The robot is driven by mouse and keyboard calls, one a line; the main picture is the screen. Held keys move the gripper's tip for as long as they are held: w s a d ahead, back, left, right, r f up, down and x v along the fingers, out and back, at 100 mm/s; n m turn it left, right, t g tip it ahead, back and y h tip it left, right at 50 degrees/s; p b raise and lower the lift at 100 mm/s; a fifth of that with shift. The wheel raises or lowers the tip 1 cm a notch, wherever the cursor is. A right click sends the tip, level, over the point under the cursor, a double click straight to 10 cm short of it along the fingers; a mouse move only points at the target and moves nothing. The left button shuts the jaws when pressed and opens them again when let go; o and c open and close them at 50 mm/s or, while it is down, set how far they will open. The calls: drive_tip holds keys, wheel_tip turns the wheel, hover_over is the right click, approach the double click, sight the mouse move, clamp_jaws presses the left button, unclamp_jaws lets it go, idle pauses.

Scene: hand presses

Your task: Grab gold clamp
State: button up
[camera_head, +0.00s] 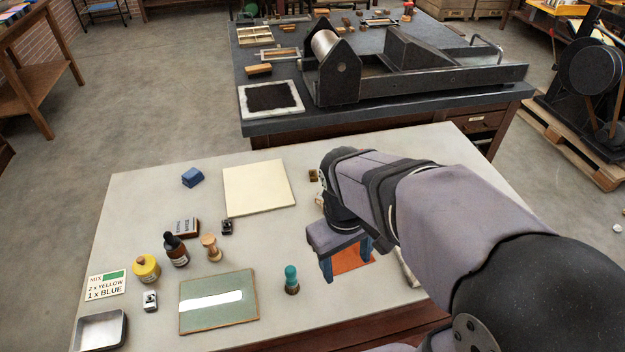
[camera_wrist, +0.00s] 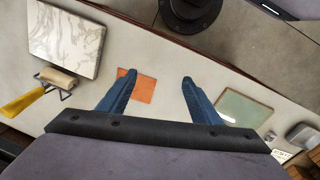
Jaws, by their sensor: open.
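A small gold-brown piece, apparently the gold clamp (camera_head: 313,175), lies on the pale table, just right of the cream sheet and beside my arm. It is too small to make out its parts, and I do not see it in the wrist view. My gripper (camera_head: 348,266) points down over an orange square (camera_head: 352,258), nearer the table's front than the gold piece. In the wrist view my gripper (camera_wrist: 158,78) has its blue fingers wide apart with nothing between them. The arm hides part of the table around it.
A teal-topped knob (camera_head: 291,279) stands left of my gripper, with a green glass plate (camera_head: 218,302) beyond. Two small dark-silver clamp-like pieces (camera_head: 227,227) (camera_head: 150,300), bottles (camera_head: 176,251) and a blue block (camera_head: 192,177) stand left. A marble slab (camera_wrist: 67,38) and yellow-handled roller (camera_wrist: 22,104) lie near my gripper.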

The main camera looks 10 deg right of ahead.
sight(314, 173)
drive_tip(key=w+d+f+n+t+h+b, duration=0.1)
drive_tip(key=w+n+h+b, duration=0.1)
drive_tip(key=w+n+b, duration=0.6)
drive_tip(key=w+d+f+n+t+h+b, duration=0.1)
drive_tip(key=w+d+f+n+t+h, duration=0.2)
drive_tip(key=w, duration=0.9)
drive_tip(key=w+a+r+n+t+h+b, duration=0.2)
drive_tip(key=w+a+n+b, duration=0.2)
drive_tip(key=w+n, duration=0.3)
drive_tip(key=w+a+r+n+t+h+b, duration=0.1)
drive_tip(key=w+a+n+t+h+b, duration=0.25)
drive_tip(key=w, duration=0.65)
drive_tip(key=shift+n+g+y, duration=0.55)
drive_tip(key=shift+n, duration=0.2)
drive_tip(key=f, duration=1.2)
drive_tip(key=shift+s+d, duration=0.1)
drive_tip(key=shift+s, duration=0.15)
drive_tip(key=shift+p+x, duration=0.35)
drive_tip(key=shift+x, duration=3.3)
drive_tip(key=shift+s+d, duration=0.1)
drive_tip(key=shift+s, duration=0.05)
drive_tip(key=shift+r, duration=0.1)
drive_tip(key=c, duration=1.1)
